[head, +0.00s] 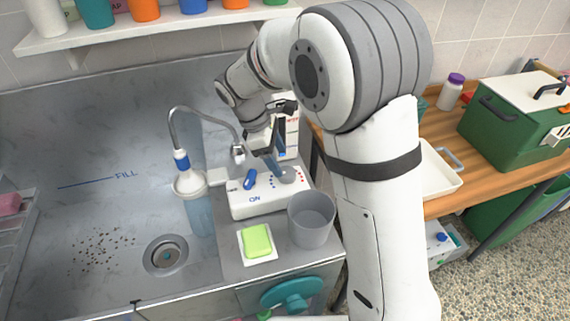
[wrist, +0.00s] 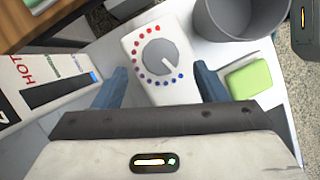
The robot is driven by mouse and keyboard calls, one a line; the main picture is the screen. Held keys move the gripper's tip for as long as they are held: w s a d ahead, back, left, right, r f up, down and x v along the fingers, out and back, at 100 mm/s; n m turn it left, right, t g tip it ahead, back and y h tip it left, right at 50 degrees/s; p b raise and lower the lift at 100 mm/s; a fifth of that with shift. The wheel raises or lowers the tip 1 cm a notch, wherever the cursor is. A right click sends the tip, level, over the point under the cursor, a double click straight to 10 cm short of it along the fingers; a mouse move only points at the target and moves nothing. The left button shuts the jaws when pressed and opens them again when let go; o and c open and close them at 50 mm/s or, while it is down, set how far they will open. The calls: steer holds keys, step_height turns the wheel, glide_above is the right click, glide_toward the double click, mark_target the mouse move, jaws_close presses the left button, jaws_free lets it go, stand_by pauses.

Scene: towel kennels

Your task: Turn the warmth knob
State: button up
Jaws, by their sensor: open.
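The warmth knob (wrist: 160,60) is a round grey dial on a white control box (head: 255,207), ringed by red dots and blue dots. In the wrist view its white pointer line points to the lower right, toward the blue dots. The knob also shows in the head view (head: 288,175), at the right of the box top, partly covered by my gripper. My gripper (wrist: 159,78) is open and empty, its blue fingers to either side of the box in the wrist view. In the head view my gripper (head: 273,163) is just above the knob. I cannot tell whether it touches.
A grey cup (head: 311,222) and green soap (head: 257,241) stand close in front. A hose with a shower head (head: 189,184) hangs at left over the metal basin (head: 110,150). A box marked HOT (wrist: 40,75) is nearby.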

mark_target(286, 171)
steer(key=shift+x, duration=2.3)
steer(key=shift+c, duration=0.3)
steer(key=c, duration=0.9)
